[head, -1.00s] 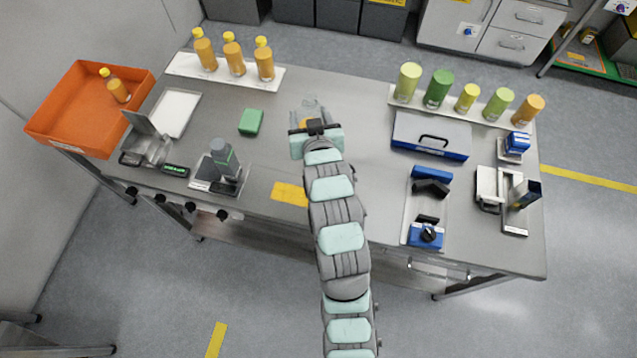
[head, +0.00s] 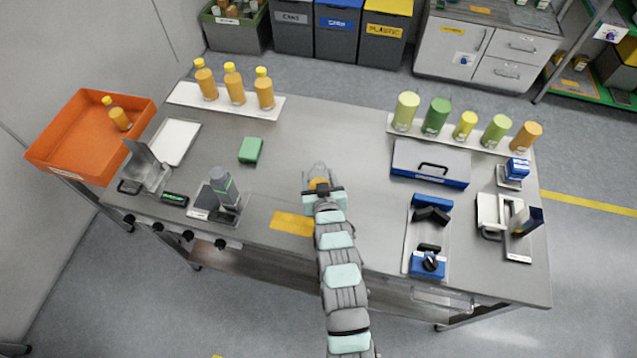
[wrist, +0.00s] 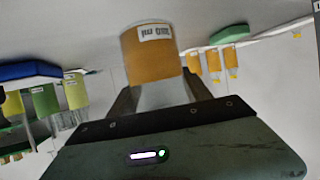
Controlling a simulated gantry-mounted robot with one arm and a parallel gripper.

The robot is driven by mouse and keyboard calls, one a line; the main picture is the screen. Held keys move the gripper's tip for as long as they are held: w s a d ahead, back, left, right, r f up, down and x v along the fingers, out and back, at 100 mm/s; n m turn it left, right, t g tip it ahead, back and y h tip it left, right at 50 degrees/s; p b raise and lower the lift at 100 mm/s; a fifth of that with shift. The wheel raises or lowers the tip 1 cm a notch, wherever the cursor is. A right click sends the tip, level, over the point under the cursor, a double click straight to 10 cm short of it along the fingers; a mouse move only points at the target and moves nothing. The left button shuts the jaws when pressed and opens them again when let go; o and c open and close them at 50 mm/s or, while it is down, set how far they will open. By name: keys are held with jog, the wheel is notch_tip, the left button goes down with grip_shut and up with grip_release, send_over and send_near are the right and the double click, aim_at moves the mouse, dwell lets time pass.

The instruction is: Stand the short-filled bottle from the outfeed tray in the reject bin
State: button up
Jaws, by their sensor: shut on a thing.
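My gripper (head: 318,178) is shut on a bottle above the middle of the table. In the wrist view, which looks upside down, the bottle shows an orange fill (wrist: 152,55) with a white volume label and a clear part (wrist: 163,94) beyond the fill, between the fingers. Its neck end is hidden by the gripper. A white tray (head: 182,92) at the back left holds three orange bottles (head: 235,84) with yellow caps. The orange bin (head: 62,135) at the far left has one yellow-capped orange bottle (head: 117,114) inside, near its right side.
A green block (head: 250,150), a white plate (head: 175,141), a metal stand (head: 148,168) and a grey device (head: 224,187) lie between my gripper and the bin. A blue case (head: 431,163) and a tray of green, yellow and orange containers (head: 436,116) are right.

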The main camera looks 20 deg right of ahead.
jog(key=shift+f, duration=1.75)
jog(key=shift+f, duration=0.2)
jog(key=o, duration=1.6)
jog(key=shift+r, duration=0.15)
